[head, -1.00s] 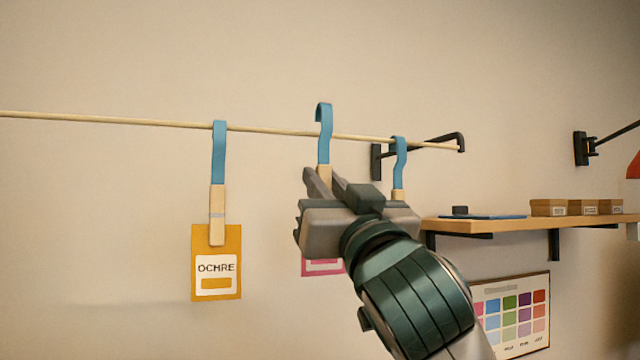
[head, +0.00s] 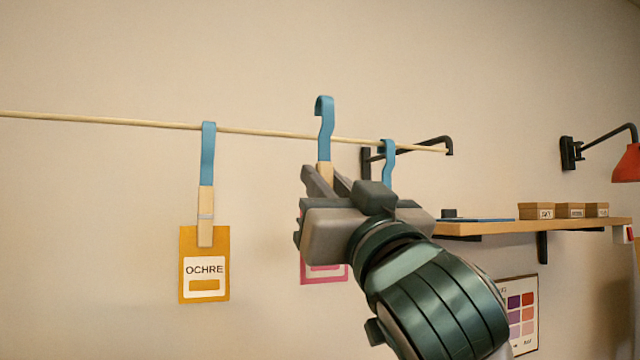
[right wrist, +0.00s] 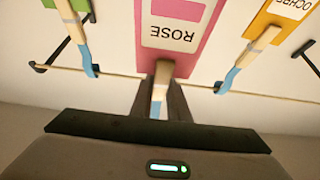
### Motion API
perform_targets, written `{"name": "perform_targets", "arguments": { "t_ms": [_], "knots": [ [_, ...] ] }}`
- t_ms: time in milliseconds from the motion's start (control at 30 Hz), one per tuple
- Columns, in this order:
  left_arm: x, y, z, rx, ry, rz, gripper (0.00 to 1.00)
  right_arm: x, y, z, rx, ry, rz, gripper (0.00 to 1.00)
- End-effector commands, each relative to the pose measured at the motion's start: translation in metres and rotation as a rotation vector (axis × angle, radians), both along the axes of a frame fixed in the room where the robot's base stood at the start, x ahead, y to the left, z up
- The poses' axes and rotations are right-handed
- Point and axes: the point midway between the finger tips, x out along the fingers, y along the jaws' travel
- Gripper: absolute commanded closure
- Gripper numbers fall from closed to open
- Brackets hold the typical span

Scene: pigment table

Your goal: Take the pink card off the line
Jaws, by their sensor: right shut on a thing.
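The pink card (head: 325,272) hangs from a wooden peg (head: 324,172) with a blue hook (head: 325,125). My right gripper (head: 328,184) is shut on the peg and covers much of the card in the head view. The top of this hook stands clearly above the line (head: 270,132), unlike the other hooks, and appears off it. In the right wrist view the card (right wrist: 175,35) reads ROSE upside down, and the peg (right wrist: 161,78) is between the fingers (right wrist: 160,98); its hook is mostly hidden there. My left gripper is not in view.
The ochre card (head: 204,245) hangs on the line to the left. Another blue hook (head: 388,160) is close on the right, its green card (right wrist: 52,20) showing in the wrist view. A wall bracket (head: 420,146) holds the line's end. A shelf (head: 540,228) with small boxes is right.

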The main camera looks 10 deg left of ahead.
Motion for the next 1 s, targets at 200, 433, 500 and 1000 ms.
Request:
{"name": "perform_targets", "arguments": {
  "t_ms": [200, 433, 500, 1000],
  "knots": [
    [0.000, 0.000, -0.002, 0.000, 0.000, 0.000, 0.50, -0.008, -0.005, 0.000, 0.001, 0.000, 0.000, 1.00],
    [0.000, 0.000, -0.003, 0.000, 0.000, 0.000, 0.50, -0.016, -0.010, 0.000, 0.001, -0.001, 0.000, 1.00],
    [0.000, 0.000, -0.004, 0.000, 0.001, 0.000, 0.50, -0.018, -0.012, 0.000, 0.000, 0.000, 0.001, 1.00],
    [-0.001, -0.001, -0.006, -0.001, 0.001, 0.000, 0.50, -0.035, -0.023, 0.000, 0.000, -0.001, 0.001, 1.00]
  ]
}}
